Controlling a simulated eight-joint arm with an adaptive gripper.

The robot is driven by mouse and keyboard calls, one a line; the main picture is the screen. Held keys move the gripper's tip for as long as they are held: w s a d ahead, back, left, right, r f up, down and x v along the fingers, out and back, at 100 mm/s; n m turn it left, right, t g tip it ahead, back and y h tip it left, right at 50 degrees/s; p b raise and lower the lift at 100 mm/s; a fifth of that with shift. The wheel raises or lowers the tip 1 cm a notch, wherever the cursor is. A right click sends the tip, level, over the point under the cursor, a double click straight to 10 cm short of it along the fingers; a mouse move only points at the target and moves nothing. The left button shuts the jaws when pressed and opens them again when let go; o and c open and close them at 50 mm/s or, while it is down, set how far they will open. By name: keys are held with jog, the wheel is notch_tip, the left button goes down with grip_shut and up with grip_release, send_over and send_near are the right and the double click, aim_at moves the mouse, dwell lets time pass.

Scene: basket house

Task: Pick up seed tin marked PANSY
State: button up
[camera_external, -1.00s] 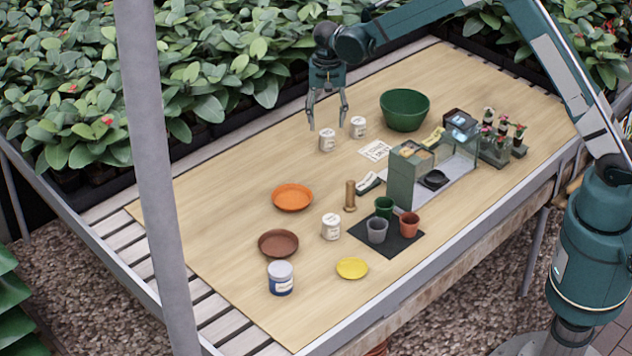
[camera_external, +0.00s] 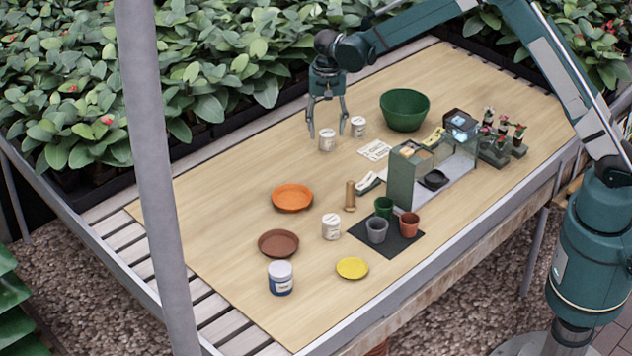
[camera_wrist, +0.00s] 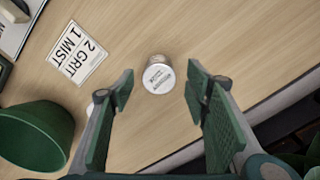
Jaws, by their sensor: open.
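Several small white tins stand on the wooden table; I cannot read which is marked PANSY. One white tin (camera_external: 327,141) is at the back, and a second white tin (camera_external: 358,127) is just right of it. A third white tin (camera_external: 331,227) is nearer the front. My gripper (camera_external: 327,134) is open, pointing down above the back tin. In the wrist view, a tin with a lettered lid (camera_wrist: 158,77) lies between the open fingers (camera_wrist: 160,88), apart from both; its lettering is too small to read. A white edge, perhaps another tin, is partly hidden by the left finger.
A green bowl (camera_external: 405,109) stands right of the back tins, with a lettered card (camera_external: 375,150) in front. A green-sided case (camera_external: 400,182), small pots on a black mat (camera_external: 403,245), coloured saucers and a blue-and-white tin (camera_external: 280,279) are nearer.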

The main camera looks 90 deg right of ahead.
aim_at(327, 132)
jog(key=shift+d+f+b, duration=0.15)
jog(key=shift+f+b, duration=0.35)
jog(key=shift+f, duration=2)
jog(key=shift+s, duration=0.1)
jog(key=c, duration=1)
